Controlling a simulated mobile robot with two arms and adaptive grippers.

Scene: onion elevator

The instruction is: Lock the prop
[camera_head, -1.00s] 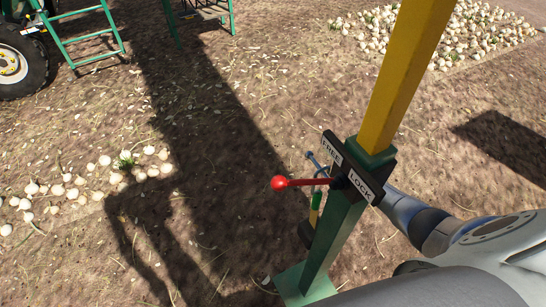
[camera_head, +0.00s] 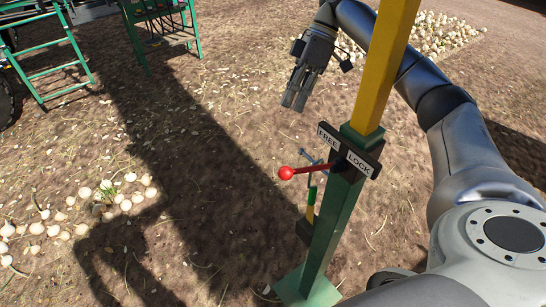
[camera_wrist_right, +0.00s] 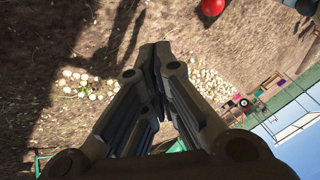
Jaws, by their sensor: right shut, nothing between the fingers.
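The prop is a green post (camera_head: 328,225) with a yellow upper bar (camera_head: 388,70), standing upright on a green foot. A dark plate on it carries the labels FREE (camera_head: 328,138) and LOCK (camera_head: 359,163). A red-knobbed lever (camera_head: 287,173) points left from the plate, nearer the FREE side. The red knob also shows at the top of the right wrist view (camera_wrist_right: 212,6). My right gripper (camera_head: 293,103) is above and beyond the lever, left of the yellow bar, fingers together, empty and apart from the lever. My left gripper is out of view.
Onions (camera_head: 110,200) lie on the soil at left, with another pile (camera_head: 440,35) at the back. Green steps (camera_head: 45,60) stand at upper left.

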